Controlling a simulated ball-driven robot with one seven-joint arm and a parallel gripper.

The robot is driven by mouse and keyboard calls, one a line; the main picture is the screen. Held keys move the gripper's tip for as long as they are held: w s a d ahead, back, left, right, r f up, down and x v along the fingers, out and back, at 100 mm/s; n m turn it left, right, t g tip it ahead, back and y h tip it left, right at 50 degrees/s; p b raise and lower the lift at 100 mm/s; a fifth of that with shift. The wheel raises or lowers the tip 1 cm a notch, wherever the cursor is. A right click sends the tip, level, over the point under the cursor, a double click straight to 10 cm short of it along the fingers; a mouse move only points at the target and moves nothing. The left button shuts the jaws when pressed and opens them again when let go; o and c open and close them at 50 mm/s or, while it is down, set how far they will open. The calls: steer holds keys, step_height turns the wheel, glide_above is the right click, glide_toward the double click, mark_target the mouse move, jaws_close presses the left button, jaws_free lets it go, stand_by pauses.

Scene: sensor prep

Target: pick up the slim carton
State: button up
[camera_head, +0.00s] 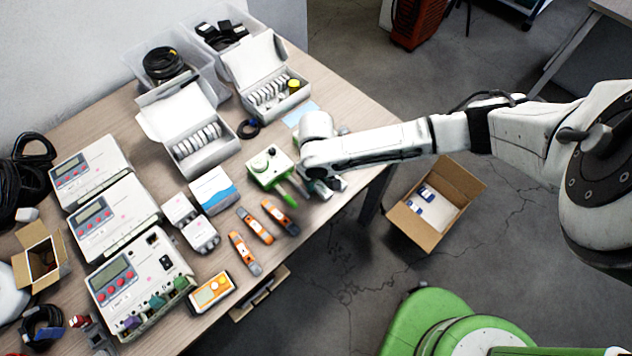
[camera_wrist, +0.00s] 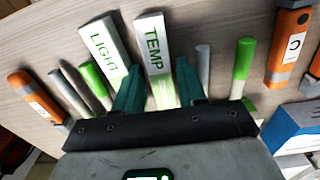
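Two slim white-and-green cartons lie side by side on the table in the wrist view. One is marked TEMP (camera_wrist: 154,48) and the other LIGHT (camera_wrist: 104,45); I cannot tell which one the task names. My gripper (camera_wrist: 157,75) is open, with its two dark green fingers on either side of the near part of the TEMP carton. The left finger covers part of the LIGHT carton. I cannot tell whether the fingers touch either carton. In the head view my gripper (camera_head: 322,188) is low over the table's right edge, and my arm hides the cartons.
Grey and green rods (camera_wrist: 243,62) lie on both sides of the cartons. Orange devices (camera_wrist: 290,45) and a blue-and-white box (camera_wrist: 295,125) are to the right. A green-and-white device (camera_head: 268,168) stands beside my gripper. An open cardboard box (camera_head: 450,185) is on the floor.

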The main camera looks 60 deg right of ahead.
jaws_close()
